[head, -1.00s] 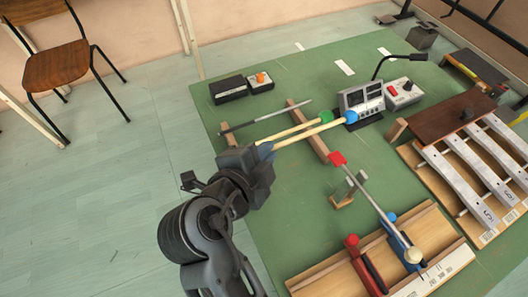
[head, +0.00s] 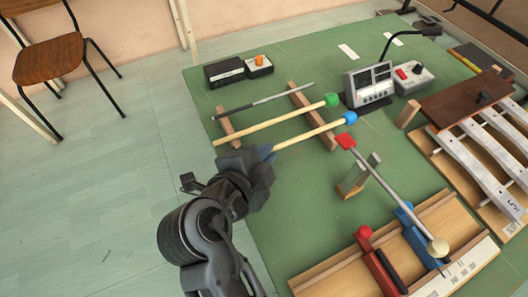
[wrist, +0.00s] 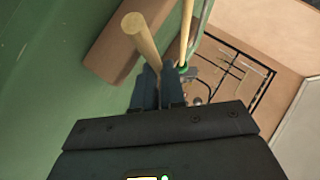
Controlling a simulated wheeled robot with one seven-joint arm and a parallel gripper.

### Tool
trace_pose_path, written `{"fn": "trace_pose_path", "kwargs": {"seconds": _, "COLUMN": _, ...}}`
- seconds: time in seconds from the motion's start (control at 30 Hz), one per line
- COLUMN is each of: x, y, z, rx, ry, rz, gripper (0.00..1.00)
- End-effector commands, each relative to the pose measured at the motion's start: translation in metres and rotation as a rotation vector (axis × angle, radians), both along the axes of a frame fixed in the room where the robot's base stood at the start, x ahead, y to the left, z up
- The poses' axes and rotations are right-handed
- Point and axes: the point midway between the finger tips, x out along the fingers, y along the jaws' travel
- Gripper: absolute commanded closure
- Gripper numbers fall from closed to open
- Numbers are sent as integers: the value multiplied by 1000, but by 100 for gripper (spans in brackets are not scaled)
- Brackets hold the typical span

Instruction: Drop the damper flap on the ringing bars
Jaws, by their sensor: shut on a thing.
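The damper flap (head: 448,103) looks like the dark brown board with a small black knob (head: 484,97) at the right of the head view. It lies across the far ends of the silver bars (head: 490,160); I cannot tell whether it touches them or stands clear. My gripper (head: 268,153) is well left of the flap, shut on the wooden handle of a blue-headed mallet (head: 312,133). The mallet points toward the right. In the wrist view the handle (wrist: 143,40) runs to the closed fingers (wrist: 160,88). The flap is not visible there.
A green-headed mallet (head: 275,122) and a grey rod (head: 262,101) lie across wooden rests. A grey meter (head: 368,87) and a switch box (head: 408,78) stand behind.

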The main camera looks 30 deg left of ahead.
Motion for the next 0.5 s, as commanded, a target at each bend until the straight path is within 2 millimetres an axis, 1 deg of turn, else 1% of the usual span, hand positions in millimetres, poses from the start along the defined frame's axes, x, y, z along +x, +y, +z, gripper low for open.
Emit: {"fn": "trace_pose_path", "kwargs": {"seconds": 0.5, "x": 0, "y": 0, "z": -5, "rx": 0, "ry": 0, "rz": 0, "gripper": 100}}
